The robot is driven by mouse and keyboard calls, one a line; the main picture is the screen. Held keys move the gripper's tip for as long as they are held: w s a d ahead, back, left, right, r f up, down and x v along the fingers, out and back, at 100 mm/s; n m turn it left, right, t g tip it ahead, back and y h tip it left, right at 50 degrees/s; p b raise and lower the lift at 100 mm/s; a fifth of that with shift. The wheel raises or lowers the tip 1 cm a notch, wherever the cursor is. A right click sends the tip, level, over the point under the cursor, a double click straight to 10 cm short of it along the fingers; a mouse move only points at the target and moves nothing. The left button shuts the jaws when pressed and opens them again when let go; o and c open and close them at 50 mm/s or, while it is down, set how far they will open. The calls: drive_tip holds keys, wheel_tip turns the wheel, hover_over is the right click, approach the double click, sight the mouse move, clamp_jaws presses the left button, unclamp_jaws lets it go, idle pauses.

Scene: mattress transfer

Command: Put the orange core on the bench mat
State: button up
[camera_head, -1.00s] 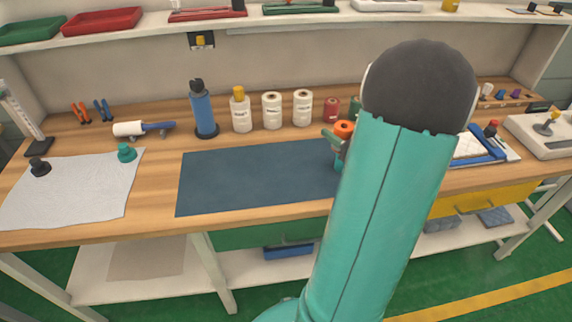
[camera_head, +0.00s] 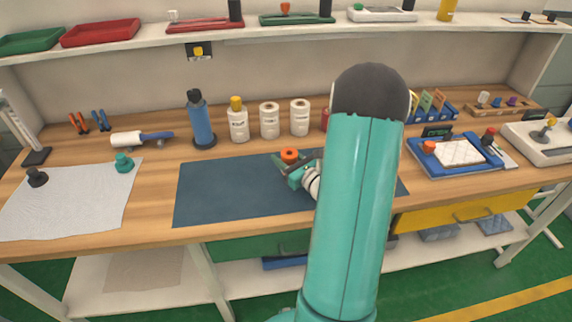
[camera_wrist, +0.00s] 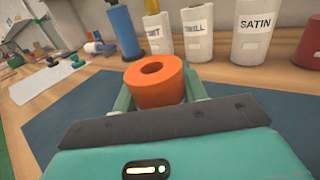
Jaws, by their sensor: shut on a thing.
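The orange core (camera_head: 289,155) is a short ring with a hole through it. My gripper (camera_head: 284,164) is shut on it, over the back part of the dark blue bench mat (camera_head: 230,185). In the wrist view the orange core (camera_wrist: 155,82) sits upright between the two green fingers, its hole facing up. The mat (camera_wrist: 55,135) shows around and below the gripper there. I cannot tell whether the core touches the mat. My arm hides the mat's right part in the head view.
A white cloth (camera_head: 75,200) lies left. A blue tray (camera_head: 430,165) with an orange piece is at right. The mat's left half is clear.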

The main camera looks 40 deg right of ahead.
drive_tip(key=shift+f, duration=1.45)
drive_tip(key=shift+f, duration=0.15)
drive_tip(key=o, duration=1)
drive_tip(key=shift+o, duration=0.2)
